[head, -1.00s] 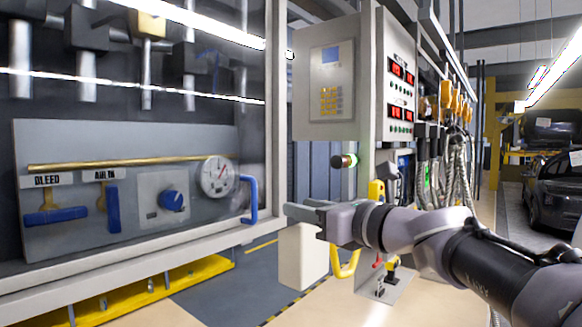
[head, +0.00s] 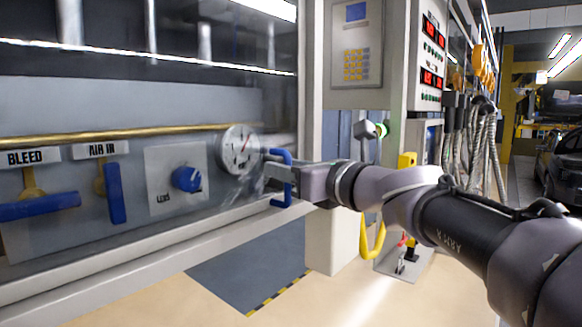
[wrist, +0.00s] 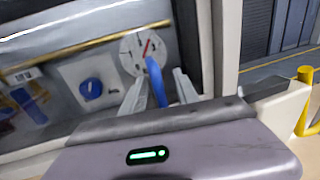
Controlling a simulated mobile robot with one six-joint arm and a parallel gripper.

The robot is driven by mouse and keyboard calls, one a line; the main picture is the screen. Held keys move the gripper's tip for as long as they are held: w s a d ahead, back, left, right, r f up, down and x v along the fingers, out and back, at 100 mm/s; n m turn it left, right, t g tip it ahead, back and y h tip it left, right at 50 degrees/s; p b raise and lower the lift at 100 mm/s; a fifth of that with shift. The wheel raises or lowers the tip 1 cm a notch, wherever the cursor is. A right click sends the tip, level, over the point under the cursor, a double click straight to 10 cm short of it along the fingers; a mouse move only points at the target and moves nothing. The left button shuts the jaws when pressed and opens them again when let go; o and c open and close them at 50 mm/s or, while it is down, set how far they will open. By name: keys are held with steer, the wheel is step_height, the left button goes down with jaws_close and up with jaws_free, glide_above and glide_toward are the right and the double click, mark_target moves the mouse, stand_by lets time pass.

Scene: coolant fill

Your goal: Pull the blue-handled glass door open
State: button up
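The glass door (head: 240,190) covers a grey panel on the left and appears closed. Its blue handle (head: 287,180) is an upright bar at the door's right edge. My gripper (head: 275,171) reaches in from the right at the handle, its fingers level with the handle's middle. In the wrist view, my gripper (wrist: 160,88) has its two fingers apart, with the blue handle (wrist: 157,82) showing between them. A gap shows beside the left finger; I cannot tell whether the right one touches the handle.
Behind the glass are a gauge (head: 239,150), a blue knob (head: 186,179) and blue valve levers (head: 114,193). A white post and keypad cabinet (head: 356,55) stand right of the door. A yellow hook-shaped bar (head: 374,238) is below my arm. The floor before the door is clear.

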steer(key=shift+s+d+r, duration=0.1)
steer(key=shift+s, duration=0.15)
jaws_close()
stand_by(1.2)
